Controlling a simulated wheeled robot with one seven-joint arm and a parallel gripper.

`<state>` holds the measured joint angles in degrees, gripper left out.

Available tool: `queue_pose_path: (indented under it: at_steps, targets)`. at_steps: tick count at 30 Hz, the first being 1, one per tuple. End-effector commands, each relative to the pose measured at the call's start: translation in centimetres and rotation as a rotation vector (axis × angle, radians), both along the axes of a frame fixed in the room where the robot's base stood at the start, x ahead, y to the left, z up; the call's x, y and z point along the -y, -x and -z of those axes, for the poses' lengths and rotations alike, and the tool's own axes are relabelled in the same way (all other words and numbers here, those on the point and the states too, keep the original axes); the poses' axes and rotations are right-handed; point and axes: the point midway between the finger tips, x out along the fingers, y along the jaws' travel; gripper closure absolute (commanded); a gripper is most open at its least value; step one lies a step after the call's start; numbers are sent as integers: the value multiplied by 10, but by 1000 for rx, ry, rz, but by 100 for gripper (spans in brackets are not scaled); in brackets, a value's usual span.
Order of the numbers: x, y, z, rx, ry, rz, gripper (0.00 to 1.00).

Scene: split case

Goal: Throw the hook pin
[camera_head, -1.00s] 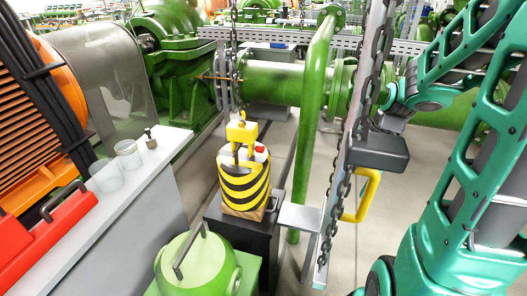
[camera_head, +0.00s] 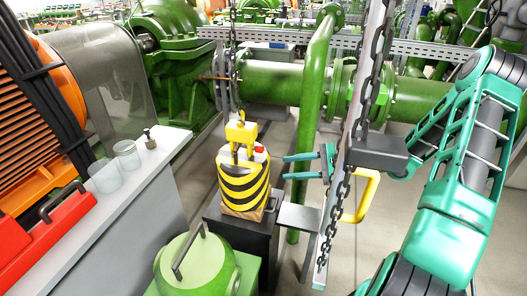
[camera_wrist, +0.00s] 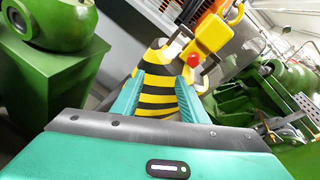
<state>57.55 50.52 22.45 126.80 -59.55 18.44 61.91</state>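A yellow hook block (camera_head: 241,131) hangs on a chain above a yellow-and-black striped load (camera_head: 243,187). A small red knob (camera_head: 259,149) sits at the load's top right, beside the hook; I cannot tell for sure that it is the hook pin. My gripper (camera_head: 287,167) is open and empty, its teal fingers pointing left at the load's upper right side, with a gap to it. In the wrist view the fingers (camera_wrist: 158,80) stand apart before the striped load (camera_wrist: 157,95), with the red knob (camera_wrist: 193,60) just beyond the right fingertip and the hook block (camera_wrist: 212,33) above.
A metal post with a chain (camera_head: 348,165) and a yellow handle (camera_head: 362,196) stand in front of my arm. A grey plate (camera_head: 298,217) juts out beside the load's dark stand (camera_head: 238,234). A green vertical pipe (camera_head: 311,100) rises behind the fingers. A green domed housing (camera_head: 196,262) is in front.

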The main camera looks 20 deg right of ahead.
Motion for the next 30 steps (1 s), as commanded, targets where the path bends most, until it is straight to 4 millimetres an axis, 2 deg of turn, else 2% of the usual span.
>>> queue_pose_path:
  at_steps: [3,6,12,16,24,30]
  targets:
    - [9,-16,-11,-11,-156,81,60]
    - [16,-24,-19,-18,-241,124,60]
    - [17,-33,-26,-22,-306,152,60]
    - [5,-40,-26,-22,-305,151,60]
    - [-36,-66,-26,-22,-303,148,60]
    - [-58,-82,-25,-22,-301,150,60]
